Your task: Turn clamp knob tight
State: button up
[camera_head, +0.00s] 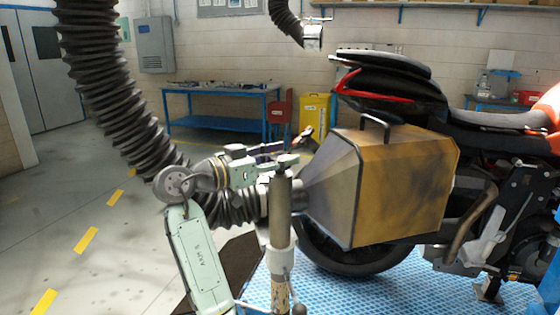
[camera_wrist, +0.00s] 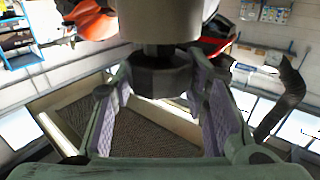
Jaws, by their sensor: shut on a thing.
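The clamp knob (camera_wrist: 160,78) is a dark, faceted knob on a short stem under a grey cylinder in the wrist view. My gripper (camera_wrist: 162,68) has its two purple-padded fingers on either side of it, shut on it. In the head view my gripper (camera_head: 284,162) is at the top of the grey upright post (camera_head: 280,208), where it hides most of the knob. How far the knob is turned cannot be told.
A tan extraction hood (camera_head: 402,190) stands just right of the post, joined to a thick black hose (camera_head: 110,95). A motorcycle (camera_head: 395,72) is behind it on a blue platform (camera_head: 385,272). A blue workbench (camera_head: 222,95) stands at the back. The floor at left is clear.

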jog(key=m+g+h, duration=0.2)
jog(key=m+g, duration=0.1)
jog(key=g, duration=0.1)
jog(key=shift+g, duration=0.4)
jog(key=shift+f+m+g+h, duration=0.1)
jog(key=shift+m+g+h, duration=0.4)
jog(key=shift+m+g, duration=0.85)
jog(key=shift+d+g, duration=0.1)
jog(key=shift+g, duration=0.45)
jog(key=o, duration=1.2)
jog(key=s+a, duration=0.1)
jog(key=a, duration=1.1)
jog(key=shift+s, duration=0.2)
